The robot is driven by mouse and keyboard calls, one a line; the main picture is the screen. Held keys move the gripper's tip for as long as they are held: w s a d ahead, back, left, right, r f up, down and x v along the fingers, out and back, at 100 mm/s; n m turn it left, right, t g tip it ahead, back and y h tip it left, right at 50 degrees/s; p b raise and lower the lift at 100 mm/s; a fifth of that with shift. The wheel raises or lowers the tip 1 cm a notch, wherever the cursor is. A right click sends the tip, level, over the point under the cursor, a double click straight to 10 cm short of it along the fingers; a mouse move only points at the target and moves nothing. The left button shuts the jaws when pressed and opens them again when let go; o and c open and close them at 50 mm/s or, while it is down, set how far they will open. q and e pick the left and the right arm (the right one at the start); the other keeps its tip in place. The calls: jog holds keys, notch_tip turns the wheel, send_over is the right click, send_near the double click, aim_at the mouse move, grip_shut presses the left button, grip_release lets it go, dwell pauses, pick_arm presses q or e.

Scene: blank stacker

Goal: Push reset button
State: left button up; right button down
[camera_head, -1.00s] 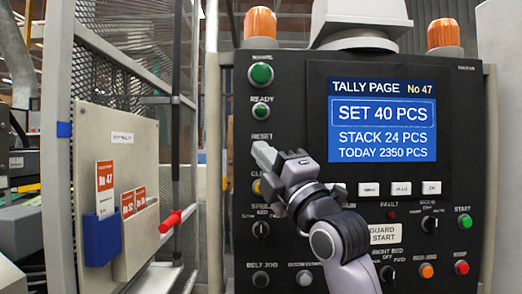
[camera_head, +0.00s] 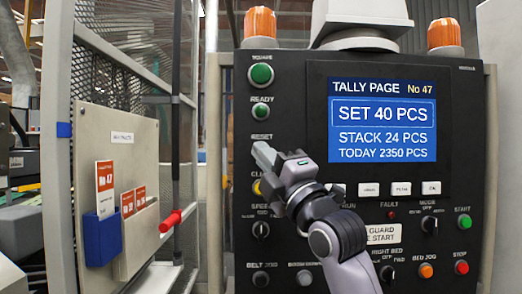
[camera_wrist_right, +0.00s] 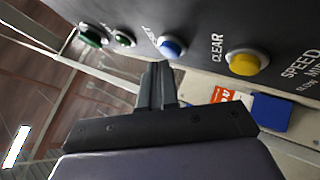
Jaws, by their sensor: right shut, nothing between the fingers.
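The black control panel (camera_head: 290,80) fills the middle and right of the head view. The blue reset button (camera_wrist_right: 172,47) shows in the wrist view, between a green button and the yellow clear button (camera_wrist_right: 244,62). In the head view my right gripper hides the reset button, and only its label (camera_head: 261,136) shows above. My right gripper (camera_head: 264,154) is shut and empty, its tips pointing at the panel just below that label. In the wrist view the closed fingertips (camera_wrist_right: 158,68) lie just below and left of the blue button; I cannot tell whether they touch it. My left gripper is out of view.
Two green buttons (camera_head: 261,74) (camera_head: 259,112) sit above the reset label. The yellow clear button (camera_head: 257,187) is close below the gripper. A speed knob (camera_head: 261,229) is lower. A blue screen (camera_head: 382,122) is to the right. A mesh guard with a red handle (camera_head: 171,221) stands left.

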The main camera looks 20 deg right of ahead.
jog(key=shift+w+d, duration=0.1)
jog(key=shift+w, duration=0.3)
dwell(0.3)
jog(key=shift+s, duration=0.2)
jog(key=shift+s+a, duration=0.2)
jog(key=shift+s, duration=0.4)
jog(key=s, duration=0.2)
jog(key=s+a, duration=0.1)
jog(key=s, duration=0.1)
jog(key=shift+s+a, duration=0.2)
jog(key=shift+s, duration=0.2)
dwell(0.7)
